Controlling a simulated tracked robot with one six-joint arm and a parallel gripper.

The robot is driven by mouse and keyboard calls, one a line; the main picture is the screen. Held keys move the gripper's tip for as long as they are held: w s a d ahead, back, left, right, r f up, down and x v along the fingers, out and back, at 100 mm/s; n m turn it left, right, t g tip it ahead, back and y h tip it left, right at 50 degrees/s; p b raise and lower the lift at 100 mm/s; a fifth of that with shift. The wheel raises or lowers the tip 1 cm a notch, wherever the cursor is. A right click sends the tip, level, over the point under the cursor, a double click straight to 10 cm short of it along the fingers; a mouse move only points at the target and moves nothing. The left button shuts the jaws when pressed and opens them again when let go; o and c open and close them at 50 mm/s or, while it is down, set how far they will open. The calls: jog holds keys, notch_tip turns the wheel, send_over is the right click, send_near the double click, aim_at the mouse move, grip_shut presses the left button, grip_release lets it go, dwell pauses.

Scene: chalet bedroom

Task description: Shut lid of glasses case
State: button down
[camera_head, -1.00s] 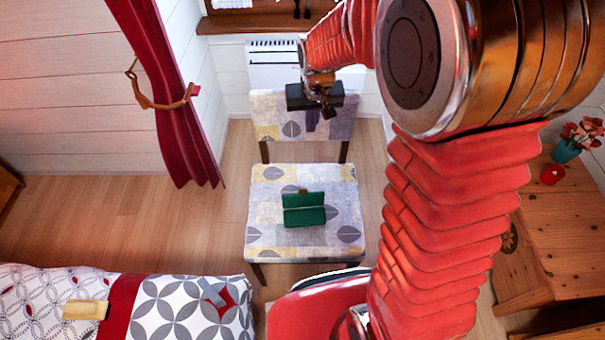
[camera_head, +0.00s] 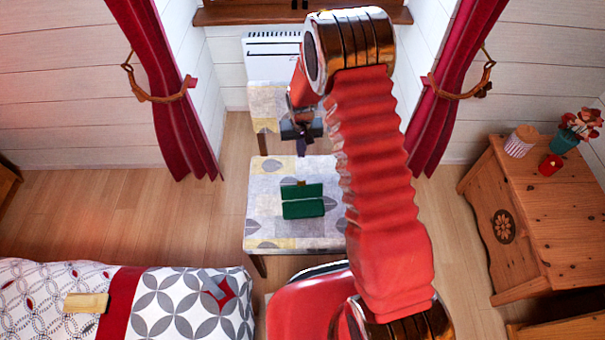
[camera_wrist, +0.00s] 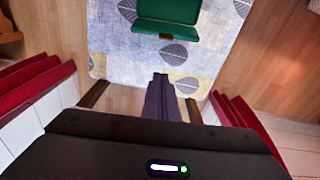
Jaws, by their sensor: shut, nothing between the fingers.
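The green glasses case (camera_head: 303,208) lies on the chair seat, with its lid (camera_head: 301,192) raised open on the side toward the chair back. A small brass-coloured clasp sits at the lid's edge. The case also shows at the top of the wrist view (camera_wrist: 168,10), partly cut off by the frame edge. My gripper (camera_head: 301,148) is shut and empty. It hangs near the seat's back edge, behind the case and apart from it. In the wrist view its dark fingers (camera_wrist: 162,80) are together and point toward the seat.
The patterned chair seat (camera_head: 265,225) is otherwise bare. The chair back (camera_head: 265,100) stands close to my gripper and a white radiator (camera_head: 262,52) is behind it. A bed (camera_head: 180,300) is at lower left, a wooden cabinet (camera_head: 545,225) at right.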

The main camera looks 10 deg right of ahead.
jog(key=shift+f, duration=0.4)
jog(key=shift+f, duration=0.1)
send_over(302, 190)
jog(key=w, duration=0.3)
notch_tip(302, 190, down, 9)
jog(key=shift+d, duration=0.35)
dwell(0.3)
dwell(0.4)
